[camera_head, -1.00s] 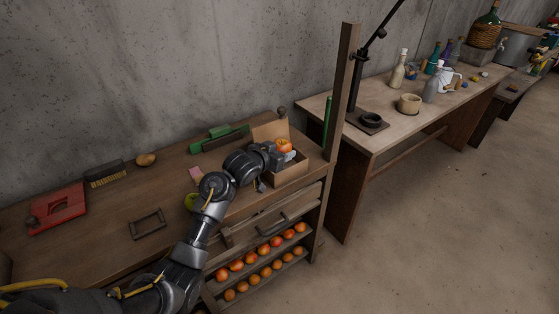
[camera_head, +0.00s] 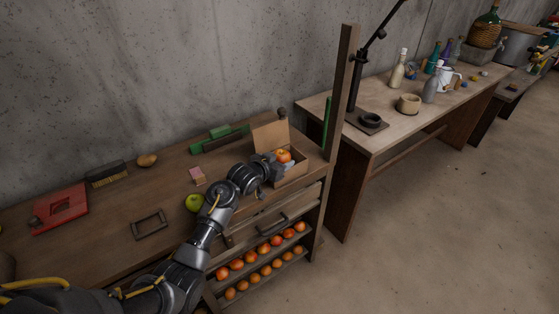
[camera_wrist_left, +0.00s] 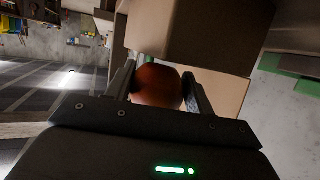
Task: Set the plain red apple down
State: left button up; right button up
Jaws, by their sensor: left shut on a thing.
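The red apple (camera_head: 284,155) shows orange-red at the open cardboard box (camera_head: 292,178) on the right end of the wooden workbench. My left gripper (camera_head: 281,163) is shut on it. In the left wrist view the apple (camera_wrist_left: 157,86) sits between the two fingers, with the cardboard close beyond it. The apple appears within or just above the box opening; I cannot tell whether it touches the bottom. My right gripper is not in view.
A green apple (camera_head: 194,203) lies on the bench beside my left arm. A pink-topped block (camera_head: 197,175), a metal frame (camera_head: 149,224) and a brush (camera_head: 106,173) lie further left. A wooden post (camera_head: 342,95) stands right of the box. Racks of orange-red fruit (camera_head: 263,249) are below.

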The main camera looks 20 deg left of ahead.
pick_arm(q)
jog(key=shift+f, duration=0.5)
jog(key=o, duration=1)
jog(key=shift+s+f, duration=0.1)
jog(key=shift+r, duration=0.2)
jog(key=r+v, duration=0.1)
jog(key=v, duration=1.1)
